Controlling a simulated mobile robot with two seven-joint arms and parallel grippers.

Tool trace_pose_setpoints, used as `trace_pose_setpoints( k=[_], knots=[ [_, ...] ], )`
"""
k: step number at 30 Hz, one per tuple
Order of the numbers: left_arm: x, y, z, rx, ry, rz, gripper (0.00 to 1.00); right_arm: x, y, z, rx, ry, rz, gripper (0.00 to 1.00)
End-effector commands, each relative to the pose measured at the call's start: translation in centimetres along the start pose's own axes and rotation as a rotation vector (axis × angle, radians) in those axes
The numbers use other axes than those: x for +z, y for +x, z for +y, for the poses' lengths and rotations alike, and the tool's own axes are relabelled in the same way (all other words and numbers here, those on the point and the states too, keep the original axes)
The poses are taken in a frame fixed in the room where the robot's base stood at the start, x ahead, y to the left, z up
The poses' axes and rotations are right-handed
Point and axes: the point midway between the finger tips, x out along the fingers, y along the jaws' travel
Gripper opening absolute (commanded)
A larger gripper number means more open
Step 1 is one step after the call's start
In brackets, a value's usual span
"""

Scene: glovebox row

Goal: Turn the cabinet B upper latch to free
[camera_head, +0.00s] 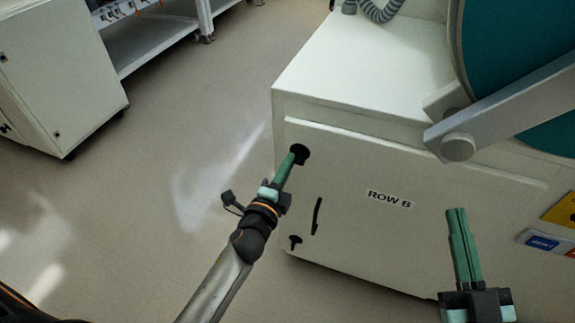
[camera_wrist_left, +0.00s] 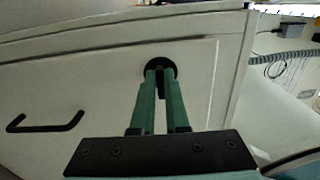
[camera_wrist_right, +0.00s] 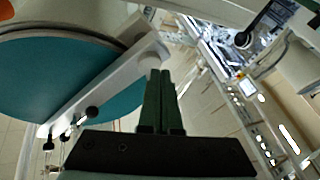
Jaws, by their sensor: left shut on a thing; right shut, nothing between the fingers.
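The upper latch (camera_head: 301,152) is a round black knob near the top left corner of the door marked "ROW B" (camera_head: 390,198). My left gripper (camera_head: 293,160) is at this latch, its green fingers shut on it. In the left wrist view the latch (camera_wrist_left: 160,66) shows as a black disc behind the fingertips (camera_wrist_left: 160,75), with its black grip between them. The exact angle of the grip is hard to tell. My right gripper (camera_head: 456,213) is shut and empty, in front of the right part of the cabinet; its closed fingers also show in the right wrist view (camera_wrist_right: 160,75).
Below the latch are a black door handle (camera_head: 316,216) and a lower black latch (camera_head: 295,242). A grey bar (camera_head: 510,100) and a large teal disc (camera_head: 525,60) stand at the upper right. Open floor (camera_head: 190,130) lies left of the cabinet.

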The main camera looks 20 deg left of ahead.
Motion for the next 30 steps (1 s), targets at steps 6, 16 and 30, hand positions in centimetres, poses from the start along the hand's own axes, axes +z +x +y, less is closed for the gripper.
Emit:
trace_pose_setpoints(
  k=[6,16,30],
  knots=[
    [-0.01,-0.01,0.04,0.0,-0.028,0.0,0.0,-0.27,0.02,0.01,0.0,-0.002,0.011,0.0],
    [-0.02,-0.01,0.05,0.0,-0.031,0.0,0.0,-0.3,0.03,0.02,0.0,-0.003,0.012,0.0],
    [-0.01,0.0,0.03,0.0,-0.028,0.0,0.42,-0.28,0.03,0.03,0.0,-0.003,0.011,0.0]
  ],
)
